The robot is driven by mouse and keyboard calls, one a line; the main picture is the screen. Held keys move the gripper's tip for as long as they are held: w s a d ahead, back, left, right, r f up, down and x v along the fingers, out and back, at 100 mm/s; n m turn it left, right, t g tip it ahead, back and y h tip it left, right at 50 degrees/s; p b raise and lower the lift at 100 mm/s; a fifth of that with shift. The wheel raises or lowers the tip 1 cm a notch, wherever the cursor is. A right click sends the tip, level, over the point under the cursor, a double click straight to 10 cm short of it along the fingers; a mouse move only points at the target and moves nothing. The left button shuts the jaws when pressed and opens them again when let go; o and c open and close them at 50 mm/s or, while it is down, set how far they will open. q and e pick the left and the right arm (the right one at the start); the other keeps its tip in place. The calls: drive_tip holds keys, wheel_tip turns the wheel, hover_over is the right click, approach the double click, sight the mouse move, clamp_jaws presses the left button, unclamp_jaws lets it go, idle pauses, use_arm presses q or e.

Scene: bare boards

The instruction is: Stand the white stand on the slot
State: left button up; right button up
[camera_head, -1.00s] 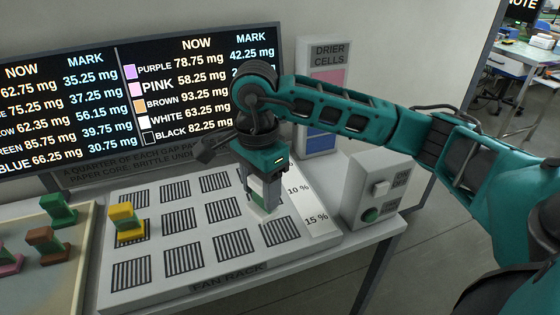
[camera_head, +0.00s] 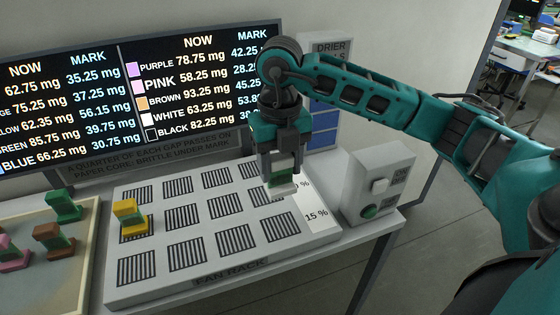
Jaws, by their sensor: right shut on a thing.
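My right gripper (camera_head: 283,178) is shut on the white stand, upright over the right side of the fan rack. The fan rack (camera_head: 215,277) is a pale sloped board with rows of striped slots. The front right slot (camera_head: 280,226) is bare. A yellow stand (camera_head: 130,217) occupies a left slot. My left gripper is out of view.
A tray (camera_head: 75,290) at left holds green (camera_head: 64,207), brown (camera_head: 54,239) and pink (camera_head: 10,252) stands. A box with buttons (camera_head: 378,190) stands right of the rack. Behind are a readout screen (camera_head: 130,95) and the drier cells (camera_head: 322,120).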

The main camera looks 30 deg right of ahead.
drive_tip(key=shift+f+b, duration=0.3)
drive_tip(key=shift+f, duration=0.3)
wheel_tip(320, 180, down, 10)
drive_tip(key=b, duration=0.7)
drive_tip(key=shift+r, duration=0.15)
drive_tip(key=shift+f, duration=0.2)
drive_tip(key=shift+f+b, duration=0.35)
drive_tip(key=shift+b, duration=0.05)
drive_tip(key=o, duration=1.2)
drive_tip(key=shift+c, duration=0.2)
